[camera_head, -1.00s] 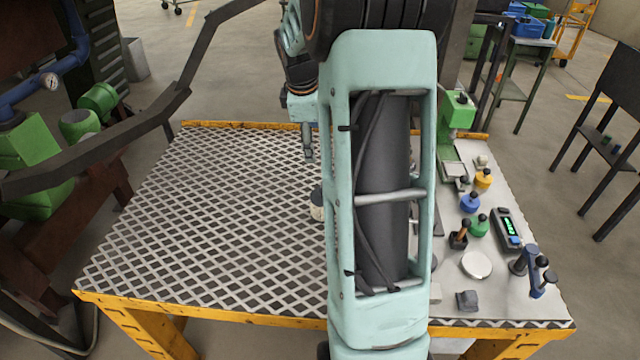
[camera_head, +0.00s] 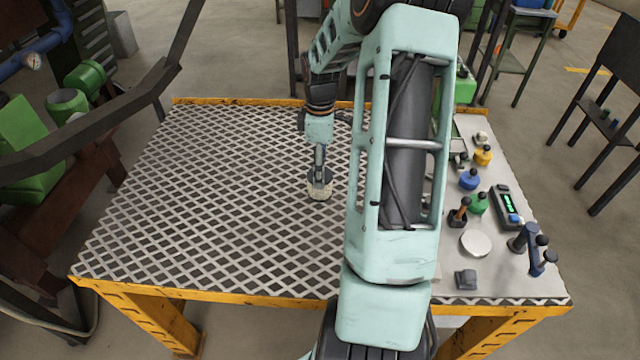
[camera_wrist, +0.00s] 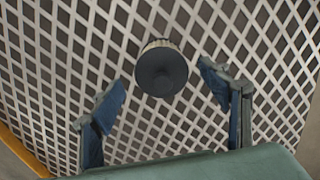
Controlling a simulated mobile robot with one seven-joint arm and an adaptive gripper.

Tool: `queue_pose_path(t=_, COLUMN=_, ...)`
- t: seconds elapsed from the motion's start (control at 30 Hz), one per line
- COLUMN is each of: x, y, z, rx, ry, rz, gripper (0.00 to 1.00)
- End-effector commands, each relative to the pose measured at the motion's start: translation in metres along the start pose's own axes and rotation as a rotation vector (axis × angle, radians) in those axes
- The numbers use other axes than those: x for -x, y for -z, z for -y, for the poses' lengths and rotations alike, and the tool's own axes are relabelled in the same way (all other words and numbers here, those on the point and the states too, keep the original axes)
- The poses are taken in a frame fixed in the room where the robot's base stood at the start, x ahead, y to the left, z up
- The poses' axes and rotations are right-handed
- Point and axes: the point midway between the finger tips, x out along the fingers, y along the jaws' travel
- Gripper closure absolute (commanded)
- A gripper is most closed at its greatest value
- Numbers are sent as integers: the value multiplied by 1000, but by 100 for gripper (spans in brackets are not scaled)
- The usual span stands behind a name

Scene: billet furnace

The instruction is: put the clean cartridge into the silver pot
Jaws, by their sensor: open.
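A short round cartridge with a dark top and pale, pleated-looking sides (camera_head: 320,190) stands upright on the metal grating near the middle of the table. It also shows in the wrist view (camera_wrist: 162,70), seen from above. My gripper (camera_wrist: 164,78) is open and empty, with its blue-padded fingers spread on either side of the cartridge in that view and no contact visible. In the head view my gripper (camera_head: 319,162) points down just over the cartridge. I cannot make out a silver pot; my arm covers part of the table.
The grating (camera_head: 210,220) is otherwise clear on the left. On the right panel are yellow (camera_head: 483,156), blue (camera_head: 469,180) and green (camera_head: 478,204) knobbed containers, a pale round disc (camera_head: 476,243), a meter with a green display (camera_head: 507,206) and a dark blue clamp-like stand (camera_head: 530,247).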

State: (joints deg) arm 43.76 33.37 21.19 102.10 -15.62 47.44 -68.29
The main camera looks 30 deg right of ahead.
Motion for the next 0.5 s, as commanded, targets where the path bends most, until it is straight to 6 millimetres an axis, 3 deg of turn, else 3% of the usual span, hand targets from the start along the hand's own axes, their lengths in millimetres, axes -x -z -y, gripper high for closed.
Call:
queue_pose_path(t=0.2, x=-31, y=0, z=3, rx=0, ry=3, rz=0, gripper=30)
queue_pose_path(t=0.5, x=-34, y=0, z=3, rx=0, ry=0, rz=1, gripper=31)
